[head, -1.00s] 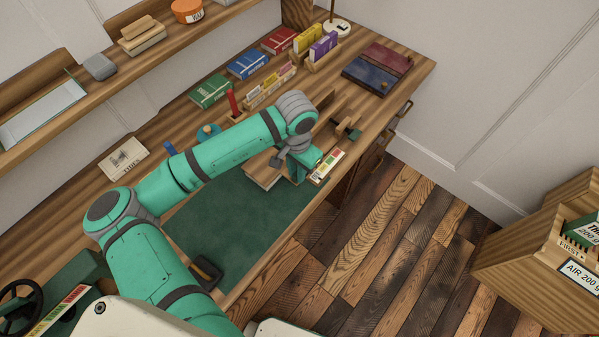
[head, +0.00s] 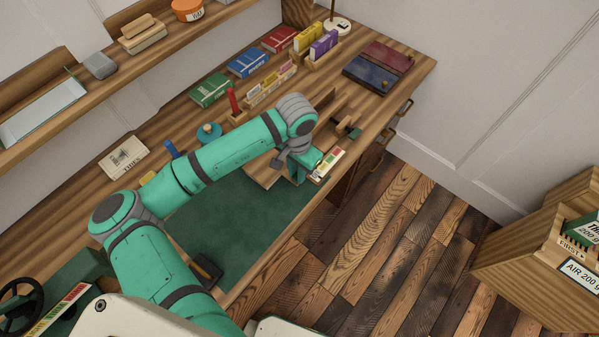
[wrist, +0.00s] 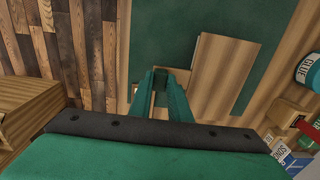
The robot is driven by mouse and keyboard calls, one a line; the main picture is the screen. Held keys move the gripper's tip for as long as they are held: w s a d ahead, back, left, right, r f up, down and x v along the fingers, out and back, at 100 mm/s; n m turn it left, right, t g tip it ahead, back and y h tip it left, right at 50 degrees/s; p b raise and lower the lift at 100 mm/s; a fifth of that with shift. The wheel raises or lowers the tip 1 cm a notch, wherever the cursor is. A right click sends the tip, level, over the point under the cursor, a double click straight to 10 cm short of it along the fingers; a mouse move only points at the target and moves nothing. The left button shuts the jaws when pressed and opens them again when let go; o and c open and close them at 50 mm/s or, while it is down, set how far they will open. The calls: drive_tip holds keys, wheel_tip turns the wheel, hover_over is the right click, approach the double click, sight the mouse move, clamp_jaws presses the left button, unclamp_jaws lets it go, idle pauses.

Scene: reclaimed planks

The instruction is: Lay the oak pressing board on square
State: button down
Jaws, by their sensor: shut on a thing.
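The oak pressing board (head: 262,174) is a flat pale-brown slab at the right end of the green mat (head: 235,225), partly hidden by my forearm. In the wrist view the board (wrist: 226,72) lies slightly turned against the mat's edges. My gripper (head: 297,175) is at the board's right side in the head view. In the wrist view its fingers (wrist: 160,88) close on wood at the board's near-left edge. I cannot tell whether the board touches the mat or is held just above it.
Beyond the board are a wooden fixture (head: 345,118), a teal pot (head: 208,132), several coloured boxes and blue and maroon books (head: 378,67). A black-handled tool (head: 207,268) lies on the mat's near end. The mat's middle is bare. The desk edge drops to the plank floor (head: 350,240).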

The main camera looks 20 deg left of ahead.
drive_tip(key=shift+f, duration=0.15)
drive_tip(key=c, duration=1.6)
unclamp_jaws()
drive_tip(key=shift+w+r, duration=0.1)
drive_tip(key=shift+r, duration=0.15)
wheel_tip(320, 180, up, 10)
drive_tip(key=shift+r, duration=0.2)
